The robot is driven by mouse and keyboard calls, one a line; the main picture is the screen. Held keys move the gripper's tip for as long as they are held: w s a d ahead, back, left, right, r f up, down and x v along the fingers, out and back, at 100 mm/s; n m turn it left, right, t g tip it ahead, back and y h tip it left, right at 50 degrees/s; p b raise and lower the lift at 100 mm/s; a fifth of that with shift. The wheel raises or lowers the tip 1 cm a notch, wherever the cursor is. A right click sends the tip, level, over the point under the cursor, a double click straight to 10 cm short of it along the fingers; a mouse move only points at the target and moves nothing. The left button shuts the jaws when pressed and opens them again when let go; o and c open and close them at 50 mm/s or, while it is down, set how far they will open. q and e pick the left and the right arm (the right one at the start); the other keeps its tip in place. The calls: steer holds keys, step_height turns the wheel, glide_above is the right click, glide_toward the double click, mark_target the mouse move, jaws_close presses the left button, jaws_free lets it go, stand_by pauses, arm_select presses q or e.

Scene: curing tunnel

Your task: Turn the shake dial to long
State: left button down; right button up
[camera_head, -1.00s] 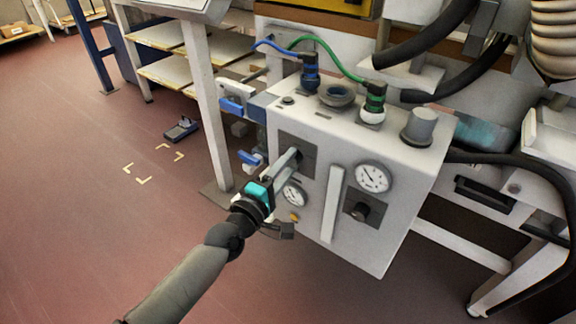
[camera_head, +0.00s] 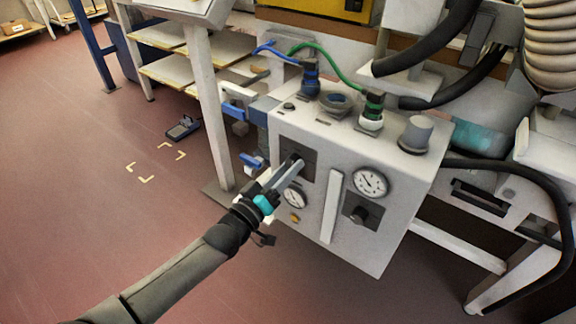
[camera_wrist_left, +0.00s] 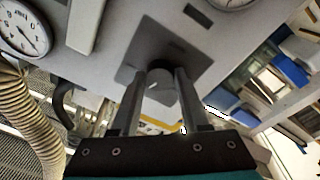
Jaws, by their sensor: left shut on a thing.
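A light grey control box (camera_head: 340,140) carries a square dark plate (camera_head: 311,150) at its upper left, with a dark dial on it. My left gripper (camera_head: 294,163) is shut on this dial and mostly hides it in the head view. In the left wrist view the grey dial (camera_wrist_left: 162,91) sits between the two fingers, in front of the dark plate (camera_wrist_left: 150,42). A second dark knob (camera_head: 359,214) stands on another plate at the lower right of the front, apart from the gripper. I cannot read any dial marks. My right gripper is not in view.
Two round gauges, a large one (camera_head: 371,182) and a small one (camera_head: 294,198), and a white vertical strip (camera_head: 332,206) are near the dial. A blue-handled valve (camera_head: 251,161) is close on the left. Hoses hang at the right. The floor at the left is mostly clear.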

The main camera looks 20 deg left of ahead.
arm_select(q)
steer(key=shift+a+m+g+h+p, duration=0.2)
steer(key=shift+m+p, duration=0.75)
steer(key=shift+m, duration=1.8)
steer(key=shift+d+m+g+h+p, duration=0.2)
steer(key=shift+m+p, duration=0.75)
steer(key=shift+m, duration=1.8)
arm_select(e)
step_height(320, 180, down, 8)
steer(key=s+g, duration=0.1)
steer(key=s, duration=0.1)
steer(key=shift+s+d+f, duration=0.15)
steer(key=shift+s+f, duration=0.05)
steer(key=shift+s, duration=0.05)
arm_select(q)
steer(key=shift+a, duration=0.15)
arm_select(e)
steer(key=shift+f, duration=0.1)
arm_select(q)
steer(key=shift+c, duration=1.9)
jaws_free()
